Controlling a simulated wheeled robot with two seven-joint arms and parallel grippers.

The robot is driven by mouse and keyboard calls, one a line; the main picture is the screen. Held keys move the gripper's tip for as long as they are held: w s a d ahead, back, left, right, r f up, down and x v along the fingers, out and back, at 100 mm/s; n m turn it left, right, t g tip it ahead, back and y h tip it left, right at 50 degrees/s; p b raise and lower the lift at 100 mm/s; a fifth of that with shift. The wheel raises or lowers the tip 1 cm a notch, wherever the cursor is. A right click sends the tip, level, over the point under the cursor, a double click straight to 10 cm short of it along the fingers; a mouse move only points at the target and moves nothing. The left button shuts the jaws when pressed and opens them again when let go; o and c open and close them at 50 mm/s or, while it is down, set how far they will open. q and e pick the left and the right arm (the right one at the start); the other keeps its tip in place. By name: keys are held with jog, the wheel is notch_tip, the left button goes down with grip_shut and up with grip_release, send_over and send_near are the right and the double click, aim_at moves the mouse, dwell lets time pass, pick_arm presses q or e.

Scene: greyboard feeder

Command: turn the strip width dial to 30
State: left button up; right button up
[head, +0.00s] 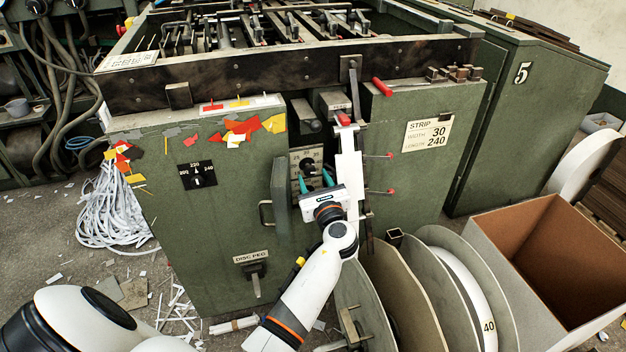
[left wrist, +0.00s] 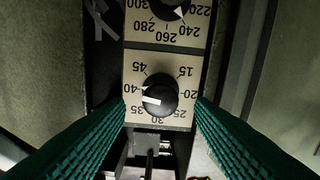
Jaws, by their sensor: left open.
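The strip width dial (left wrist: 160,95) is a round black knob on a cream scale plate, seen upside down in the left wrist view. Its white mark points left, between 35 and 40. My left gripper (head: 316,181) is open in front of the dial recess. Its green fingers stand on either side of the lower dial, apart from the knob as far as I can see. The card (head: 427,134) reads strip width 30, length 240. My right gripper is not in view.
An open green door (head: 282,200) stands left of the recess. A selector (head: 197,176) is further left. Large discs (head: 402,300) and a cardboard box (head: 550,226) stand at the right.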

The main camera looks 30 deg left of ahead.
pick_arm(q)
jog(key=shift+w+a, duration=0.4)
jog(key=shift+a, duration=0.1)
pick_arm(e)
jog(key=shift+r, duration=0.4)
pick_arm(q)
jog(key=c, duration=1)
